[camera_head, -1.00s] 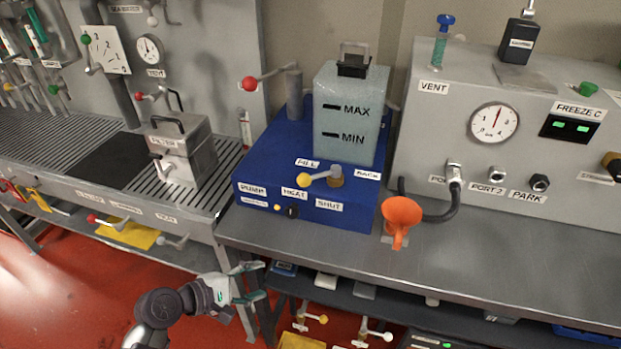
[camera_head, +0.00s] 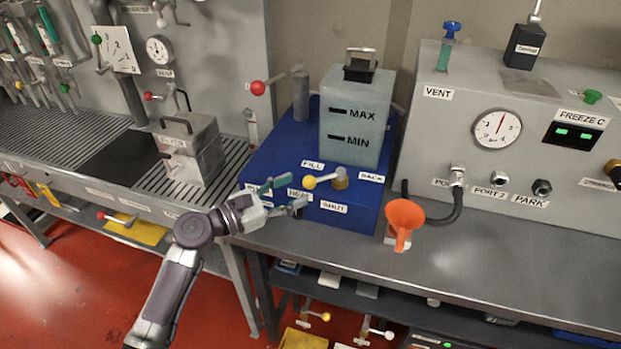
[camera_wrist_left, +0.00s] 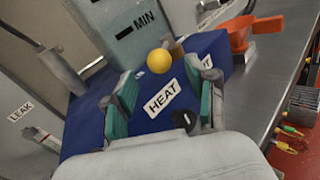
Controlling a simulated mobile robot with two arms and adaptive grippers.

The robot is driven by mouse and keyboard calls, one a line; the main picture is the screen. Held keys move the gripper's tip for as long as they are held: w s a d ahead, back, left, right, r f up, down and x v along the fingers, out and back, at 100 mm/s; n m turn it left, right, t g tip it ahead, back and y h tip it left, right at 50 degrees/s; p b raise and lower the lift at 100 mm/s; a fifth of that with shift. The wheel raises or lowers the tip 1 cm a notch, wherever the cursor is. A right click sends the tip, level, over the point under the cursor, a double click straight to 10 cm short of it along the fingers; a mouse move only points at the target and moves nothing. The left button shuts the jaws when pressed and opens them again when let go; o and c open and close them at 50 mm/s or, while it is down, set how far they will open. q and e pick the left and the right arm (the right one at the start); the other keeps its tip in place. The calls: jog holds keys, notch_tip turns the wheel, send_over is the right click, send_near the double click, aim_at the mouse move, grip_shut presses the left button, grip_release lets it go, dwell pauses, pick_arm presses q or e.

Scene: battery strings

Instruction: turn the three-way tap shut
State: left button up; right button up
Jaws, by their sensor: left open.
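The three-way tap (camera_head: 338,179) sits on the front of the blue unit (camera_head: 345,217). Its lever ends in a yellow ball (camera_head: 309,183) that points left, with labels FILL, BACK and SHUT around it. My left gripper (camera_head: 286,194) is open and empty in front of the blue unit's front left, left of the yellow ball and apart from it. In the left wrist view the yellow ball (camera_wrist_left: 159,61) shows beyond the open fingers, between them and above the HEAT label (camera_wrist_left: 163,98). My right gripper is not in view.
A translucent tank (camera_head: 355,125) stands behind the tap. An orange funnel (camera_head: 404,216) is to the right on the bench. A red-ball lever (camera_head: 258,88) is at the back left. A grey filter box (camera_head: 190,150) stands on the left bench.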

aim_at(310, 180)
pick_arm(q)
jog(key=x, duration=0.5)
jog(key=shift+w+d, duration=0.1)
grip_shut()
